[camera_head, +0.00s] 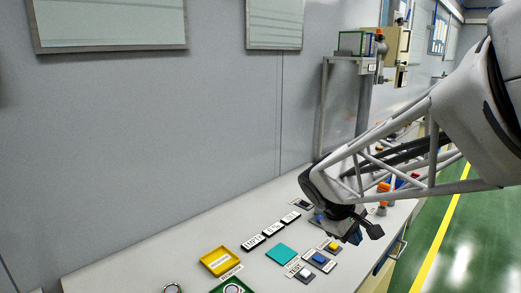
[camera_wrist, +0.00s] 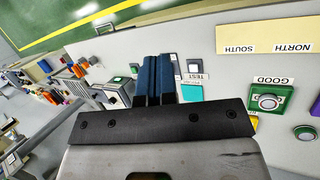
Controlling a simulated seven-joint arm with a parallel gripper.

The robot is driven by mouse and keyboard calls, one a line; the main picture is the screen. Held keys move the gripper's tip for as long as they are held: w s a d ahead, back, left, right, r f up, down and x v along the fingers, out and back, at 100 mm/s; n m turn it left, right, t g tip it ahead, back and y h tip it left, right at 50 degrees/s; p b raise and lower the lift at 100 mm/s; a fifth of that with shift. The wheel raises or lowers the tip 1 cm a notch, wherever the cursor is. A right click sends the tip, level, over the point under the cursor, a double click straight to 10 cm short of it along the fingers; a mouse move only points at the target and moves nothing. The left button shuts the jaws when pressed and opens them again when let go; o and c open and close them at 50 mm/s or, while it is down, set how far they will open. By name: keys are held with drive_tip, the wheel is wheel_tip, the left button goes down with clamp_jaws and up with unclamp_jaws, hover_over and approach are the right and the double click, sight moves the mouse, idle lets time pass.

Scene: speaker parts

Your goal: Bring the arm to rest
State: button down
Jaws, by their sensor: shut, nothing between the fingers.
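My gripper (camera_head: 354,238) hangs at the end of my arm over the right part of the bench (camera_head: 180,224) in the head view. In the wrist view its two blue fingers (camera_wrist: 154,62) lie side by side, shut, with nothing between them. It holds no part. In the head view the arm reaches in from the right edge and hides some of the bench behind it.
A yellow tray (camera_head: 220,261), a teal pad (camera_head: 282,254) and small coloured buttons (camera_head: 319,259) lie on the bench. A post with boxes stands behind the arm. Green floor lies to the right.

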drive_tip(key=s+a+m+t+y, duration=0.1)
drive_tip(key=s+a+m+y, duration=0.1)
drive_tip(key=s, duration=0.8)
drive_tip(key=s+a+r+m+y, duration=0.1)
drive_tip(key=s+m+y, duration=0.2)
drive_tip(key=s, duration=0.7)
drive_tip(key=shift+s+a+r+m+t+y, duration=0.3)
drive_tip(key=shift+a+m+t, duration=0.1)
drive_tip(key=shift+m, duration=0.8)
